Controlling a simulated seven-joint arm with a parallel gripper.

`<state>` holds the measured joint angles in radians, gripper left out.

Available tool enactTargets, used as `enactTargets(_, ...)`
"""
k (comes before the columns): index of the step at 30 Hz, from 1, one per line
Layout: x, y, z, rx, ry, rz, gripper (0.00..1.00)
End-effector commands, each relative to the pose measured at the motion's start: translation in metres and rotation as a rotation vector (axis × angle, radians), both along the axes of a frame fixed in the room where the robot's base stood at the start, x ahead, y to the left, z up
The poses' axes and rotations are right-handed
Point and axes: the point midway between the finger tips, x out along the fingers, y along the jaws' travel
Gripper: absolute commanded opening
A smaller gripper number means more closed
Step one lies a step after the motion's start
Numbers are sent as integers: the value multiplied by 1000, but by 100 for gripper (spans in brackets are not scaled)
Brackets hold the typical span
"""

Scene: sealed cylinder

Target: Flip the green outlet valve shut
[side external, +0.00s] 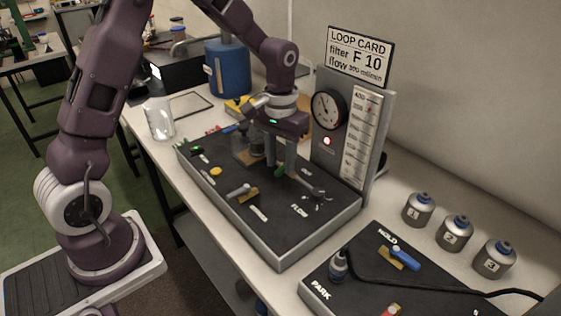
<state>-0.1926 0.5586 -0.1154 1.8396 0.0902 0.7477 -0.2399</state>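My gripper (280,170) points down over the black valve panel (215,185). Its two fingers are apart, with a small green handle (279,172), apparently the green outlet valve, showing at the fingertips. The rest of this handle is hidden by the fingers, so its angle does not show. I cannot tell whether the fingers press on it.
A grey-handled valve (239,190) and a dark knob by the FLOW label (318,192) sit on the panel. A gauge stand (328,109) with a lit red lamp (327,141) rises close behind my gripper. A second panel (365,270) and numbered canisters (455,234) stand at right.

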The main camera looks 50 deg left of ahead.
Motion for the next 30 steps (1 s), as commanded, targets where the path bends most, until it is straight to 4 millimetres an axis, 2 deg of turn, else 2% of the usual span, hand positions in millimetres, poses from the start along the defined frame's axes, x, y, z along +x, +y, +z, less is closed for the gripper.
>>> enactTargets(3, 0, 0, -8, 0, 1, 0, 35)
enactTargets(9, 0, 0, -8, 0, -1, -1, 35)
enactTargets(11, 0, 0, -8, 0, -1, -1, 26)
enactTargets(15, 0, 0, -8, 0, -1, -1, 0)
enactTargets(21, 0, 1, -8, 0, 0, -14, 0)
enactTargets(30, -2, 9, -8, 0, 1, -280, 0)
